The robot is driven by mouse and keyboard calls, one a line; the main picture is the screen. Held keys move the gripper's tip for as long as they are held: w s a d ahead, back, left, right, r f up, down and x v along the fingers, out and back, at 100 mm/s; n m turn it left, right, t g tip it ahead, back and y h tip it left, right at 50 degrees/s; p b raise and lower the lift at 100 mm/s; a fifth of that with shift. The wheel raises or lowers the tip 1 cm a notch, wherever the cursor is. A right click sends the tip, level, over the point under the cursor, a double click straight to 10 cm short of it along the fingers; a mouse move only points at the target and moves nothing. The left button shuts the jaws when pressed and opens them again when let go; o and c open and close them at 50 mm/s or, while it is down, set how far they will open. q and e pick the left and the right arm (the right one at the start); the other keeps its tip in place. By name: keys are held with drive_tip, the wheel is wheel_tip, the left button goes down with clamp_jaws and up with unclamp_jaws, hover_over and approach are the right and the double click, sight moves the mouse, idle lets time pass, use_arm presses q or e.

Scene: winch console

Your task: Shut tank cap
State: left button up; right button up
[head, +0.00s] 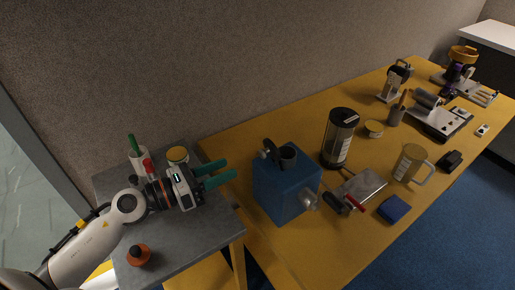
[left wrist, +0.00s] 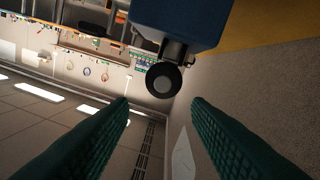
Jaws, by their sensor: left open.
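The blue tank (head: 284,195) stands on the yellow table, with a dark round filler neck (head: 288,157) on top. Its dark cap (head: 269,151) stands tipped up at the left side of the neck, so the cap is open. In the left wrist view the cap (left wrist: 164,80) is a black disc with a pale centre, hinged beside the blue tank (left wrist: 185,18). My left gripper (head: 231,169) is open and empty, left of the tank and apart from it. In the left wrist view the cap shows ahead, between its green fingers (left wrist: 160,103). My right gripper is not in view.
A grey side table (head: 195,228) under my left arm holds an orange-topped item (head: 139,254) and a yellow-lidded tin (head: 177,155). Right of the tank are a dark canister (head: 340,138), a metal plate (head: 364,186), a blue block (head: 394,209) and a clear jug (head: 408,163).

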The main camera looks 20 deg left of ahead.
sight(260, 154)
use_arm(q)
drive_tip(key=p+x, duration=0.3)
drive_tip(key=x, duration=0.5)
drive_tip(key=shift+w, duration=0.25)
drive_tip(key=shift+w+d+f, duration=0.15)
drive_tip(key=shift+w+d, duration=0.35)
drive_tip(key=shift+w, duration=0.05)
drive_tip(key=shift+c, duration=0.3)
